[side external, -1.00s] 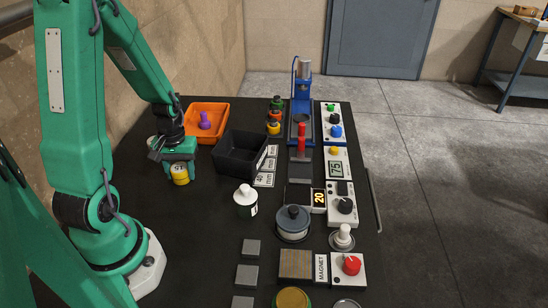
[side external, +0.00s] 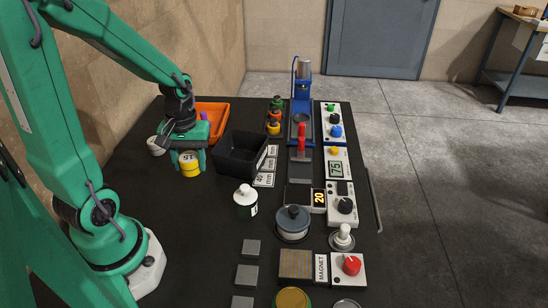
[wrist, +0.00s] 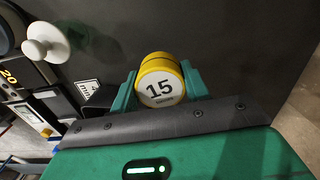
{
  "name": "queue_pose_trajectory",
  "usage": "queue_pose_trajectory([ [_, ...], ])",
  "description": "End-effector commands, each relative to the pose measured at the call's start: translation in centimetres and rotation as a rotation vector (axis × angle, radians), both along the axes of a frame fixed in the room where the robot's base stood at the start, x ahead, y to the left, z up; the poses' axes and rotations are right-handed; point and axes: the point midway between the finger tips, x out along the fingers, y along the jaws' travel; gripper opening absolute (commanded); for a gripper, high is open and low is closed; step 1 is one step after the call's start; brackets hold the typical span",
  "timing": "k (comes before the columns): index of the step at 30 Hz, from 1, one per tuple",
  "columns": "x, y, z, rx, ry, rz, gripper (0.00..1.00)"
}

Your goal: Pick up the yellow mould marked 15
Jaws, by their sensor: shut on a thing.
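The yellow mould (side external: 190,169) is a short cylinder with a white label. The label reads 15 in the wrist view, where the mould (wrist: 160,80) sits between the two green fingers. My gripper (side external: 189,163) is shut on it, to the left of the black bin in the side view. In the wrist view my gripper (wrist: 160,88) has one finger on each side of the mould. I cannot tell for sure whether the mould's underside is clear of the table.
The black bin (side external: 229,171) stands just right of my gripper. An orange tray (side external: 217,113) is behind it, partly hidden by my arm. A white-topped bottle (side external: 245,202) and a grey lidded pot (side external: 292,222) stand further right. The dark table (side external: 185,225) in front is clear.

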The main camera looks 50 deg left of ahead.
Motion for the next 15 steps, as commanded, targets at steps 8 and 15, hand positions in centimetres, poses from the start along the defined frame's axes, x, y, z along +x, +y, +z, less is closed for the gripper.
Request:
queue_pose_trajectory([
  [8, 0.4, -3.0, 1.9, 0.006, -0.002, -0.004, 0.17],
  [15, 0.5, -4.3, 2.6, 0.007, -0.001, -0.002, 0.17],
])
